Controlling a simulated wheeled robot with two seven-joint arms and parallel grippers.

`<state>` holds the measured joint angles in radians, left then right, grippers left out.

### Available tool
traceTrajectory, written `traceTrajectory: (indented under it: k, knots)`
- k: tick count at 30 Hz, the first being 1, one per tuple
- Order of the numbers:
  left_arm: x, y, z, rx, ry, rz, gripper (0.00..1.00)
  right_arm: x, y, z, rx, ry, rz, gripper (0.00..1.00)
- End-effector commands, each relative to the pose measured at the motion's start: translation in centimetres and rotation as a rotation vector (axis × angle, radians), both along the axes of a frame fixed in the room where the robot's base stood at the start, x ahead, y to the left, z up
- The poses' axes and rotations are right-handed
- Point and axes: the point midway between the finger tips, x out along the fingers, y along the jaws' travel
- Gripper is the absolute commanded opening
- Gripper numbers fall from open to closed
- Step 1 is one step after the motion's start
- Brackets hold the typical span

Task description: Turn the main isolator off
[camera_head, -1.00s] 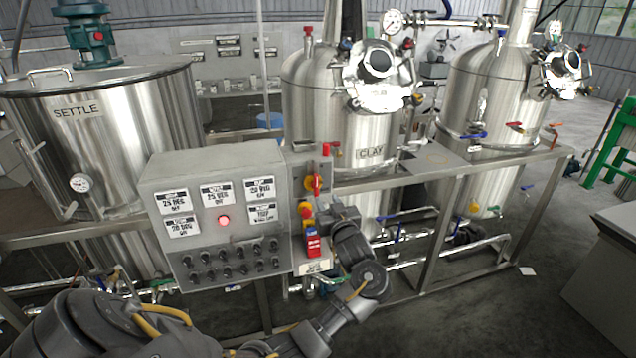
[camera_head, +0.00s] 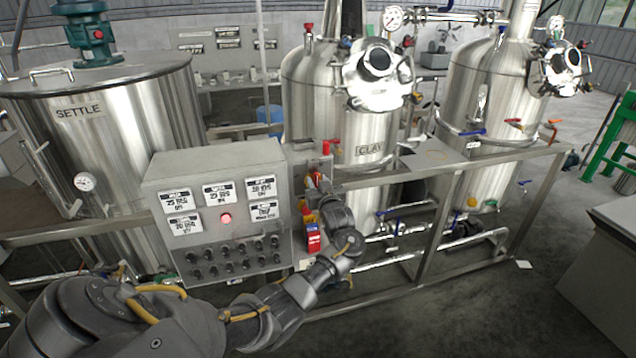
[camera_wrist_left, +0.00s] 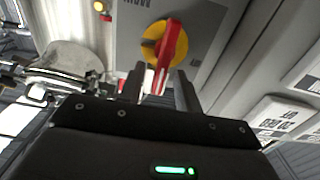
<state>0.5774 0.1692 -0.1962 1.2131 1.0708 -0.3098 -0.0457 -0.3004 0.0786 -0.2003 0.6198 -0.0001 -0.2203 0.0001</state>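The main isolator is a red handle (camera_wrist_left: 172,45) on a yellow disc (camera_wrist_left: 152,42), on a grey panel plate. In the left wrist view the handle is slightly tilted, and its near end shows between my left gripper's (camera_wrist_left: 161,88) two dark fingers. The fingers are open, with gaps on both sides of the handle; I cannot tell whether either touches it. In the head view my left gripper (camera_head: 322,186) is up at the isolator plate, right of the control box, and largely hides the isolator. My right gripper is not in view.
The grey control box (camera_head: 215,160) with labels, a lit red lamp (camera_head: 225,219) and several knobs stands left of my gripper. A red-and-blue tag (camera_head: 313,238) hangs below the isolator. Steel tanks, including SETTLE (camera_head: 110,140) and CLAY (camera_head: 345,120), stand behind the frame rail (camera_head: 450,160).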

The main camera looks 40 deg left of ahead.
Motion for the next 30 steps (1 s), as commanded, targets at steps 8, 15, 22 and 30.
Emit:
traceTrajectory:
  k: [8,15,22,30]
  knots:
    - [0.0,0.0,0.0,0.000,0.000,0.000,0.02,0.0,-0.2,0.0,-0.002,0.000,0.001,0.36]
    - [0.0,0.0,-0.1,-0.002,-0.003,0.000,0.00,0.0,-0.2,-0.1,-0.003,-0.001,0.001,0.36]
    - [-0.2,0.1,-0.3,-0.040,-0.057,0.001,0.00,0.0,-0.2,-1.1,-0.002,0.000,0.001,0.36]
    - [-0.6,0.3,-0.7,-0.155,-0.221,0.001,0.00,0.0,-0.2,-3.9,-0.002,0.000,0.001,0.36]
